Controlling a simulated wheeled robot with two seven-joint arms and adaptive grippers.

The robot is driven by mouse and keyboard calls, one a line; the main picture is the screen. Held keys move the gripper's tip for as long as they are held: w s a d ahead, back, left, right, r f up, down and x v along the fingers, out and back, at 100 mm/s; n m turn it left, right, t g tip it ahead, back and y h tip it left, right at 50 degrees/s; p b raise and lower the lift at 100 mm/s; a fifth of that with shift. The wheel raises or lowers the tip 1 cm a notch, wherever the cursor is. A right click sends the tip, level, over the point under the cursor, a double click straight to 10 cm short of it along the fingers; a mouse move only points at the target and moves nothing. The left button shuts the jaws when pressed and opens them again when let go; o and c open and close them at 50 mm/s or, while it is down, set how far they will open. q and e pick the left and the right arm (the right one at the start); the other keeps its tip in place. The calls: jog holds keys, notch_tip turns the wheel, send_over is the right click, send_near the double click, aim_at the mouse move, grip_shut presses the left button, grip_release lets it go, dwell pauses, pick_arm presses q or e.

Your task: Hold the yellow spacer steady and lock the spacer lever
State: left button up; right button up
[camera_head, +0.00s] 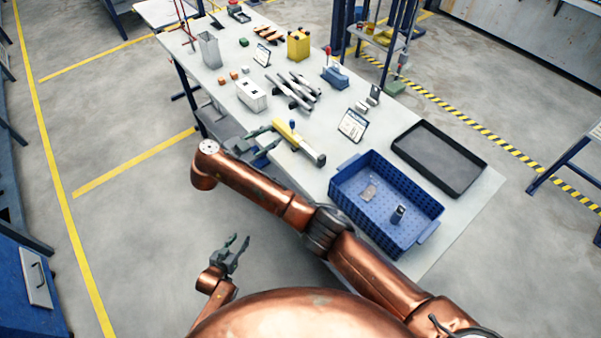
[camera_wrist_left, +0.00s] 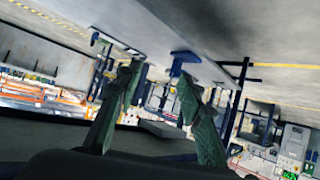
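The yellow spacer (camera_head: 297,140) lies at the near edge of the light table, a long yellow bar with a grey far-right end. A small blue piece (camera_head: 292,124) stands at its upper side; I cannot tell whether it is the lever. My right gripper (camera_head: 266,140) is at the table edge, just left of the spacer. Its fingers look spread, and I cannot tell whether they touch the spacer. My left gripper (camera_head: 238,242) is low over the floor, well away from the table. It is open and empty, and its spread fingers also show in the left wrist view (camera_wrist_left: 155,110).
A blue crate (camera_head: 435,207) with small items and a black tray (camera_head: 478,178) stand to the right. Floor around my left gripper is clear.

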pick_arm(q)
jog(key=w+d+r+m+t+h, duration=0.1)
jog(key=w+d+r+h, duration=0.3)
jog(key=r, duration=0.6)
jog(key=w+d+r+m+t, duration=0.1)
jog(key=w+d+r, duration=0.2)
jog(key=d+r, duration=0.45)
jog(key=w+d+r+t+h, duration=0.1)
jog(key=w+d+r+h, duration=0.15)
jog(key=r, duration=0.95)
jog(key=s+d+r+m+h, duration=0.1)
jog(key=d+r+m+h, duration=0.2)
jog(key=d+r, duration=0.55)
jog(key=m+g+h, duration=0.1)
jog(key=m+g, duration=0.1)
jog(key=g, duration=0.1)
send_near(318, 161)
jog(key=shift+w+d+r, duration=0.3)
jog(key=shift+w+d, duration=0.45)
jog(key=shift+w, duration=0.05)
jog(key=shift+d+m, duration=0.3)
jog(key=x, duration=0.7)
jog(key=shift+d+f, duration=0.15)
jog(key=shift+d, duration=0.1)
grip_shut()
